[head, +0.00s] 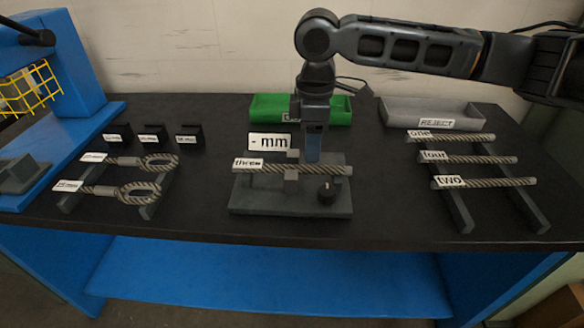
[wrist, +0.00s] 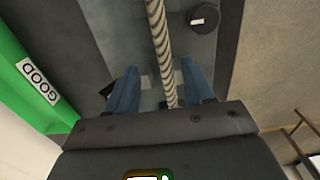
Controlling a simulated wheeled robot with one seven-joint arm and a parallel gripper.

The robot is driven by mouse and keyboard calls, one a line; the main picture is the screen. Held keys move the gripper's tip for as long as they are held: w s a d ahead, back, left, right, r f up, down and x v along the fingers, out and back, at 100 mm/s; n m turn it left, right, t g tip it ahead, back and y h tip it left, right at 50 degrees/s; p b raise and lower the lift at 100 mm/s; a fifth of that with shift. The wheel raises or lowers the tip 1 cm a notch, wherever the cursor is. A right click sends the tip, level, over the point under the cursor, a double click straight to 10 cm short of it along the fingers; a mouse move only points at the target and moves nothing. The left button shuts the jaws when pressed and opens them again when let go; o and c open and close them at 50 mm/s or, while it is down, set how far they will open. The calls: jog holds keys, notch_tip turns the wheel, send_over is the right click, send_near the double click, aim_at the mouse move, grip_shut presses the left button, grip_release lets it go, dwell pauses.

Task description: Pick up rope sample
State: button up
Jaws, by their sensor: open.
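A grey twisted rope sample labelled "three" (head: 318,169) lies across the measuring stand (head: 250,204), below a display reading "- mm" (head: 268,142). My gripper (head: 312,155) points down over the stand, just behind or above this rope. In the wrist view the rope (wrist: 160,40) runs between the two blue fingers of my gripper (wrist: 160,72), which are apart on either side of it with gaps. Whether the fingertips reach down to the rope's height I cannot tell. Rope samples "one" (head: 454,138), "four" (head: 470,159) and "two" (head: 485,182) lie on the right rack (head: 455,209).
A green tray (head: 333,112), labelled GOOD (wrist: 40,83) in the wrist view, and a grey REJECT tray (head: 405,110) stand at the back. Looped ropes (head: 130,192) lie on a left rack, with small black blocks (head: 152,134) behind. A black knob (head: 327,193) sits on the stand.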

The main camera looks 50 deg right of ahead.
aim_at(310, 166)
jog(key=shift+a+f+p, duration=0.15)
jog(key=shift+f+p, duration=0.1)
jog(key=shift+f, duration=1.05)
jog(key=shift+a+f+p, duration=0.15)
jog(key=shift+f+p, duration=0.05)
jog(key=shift+f, duration=1.1)
grip_shut()
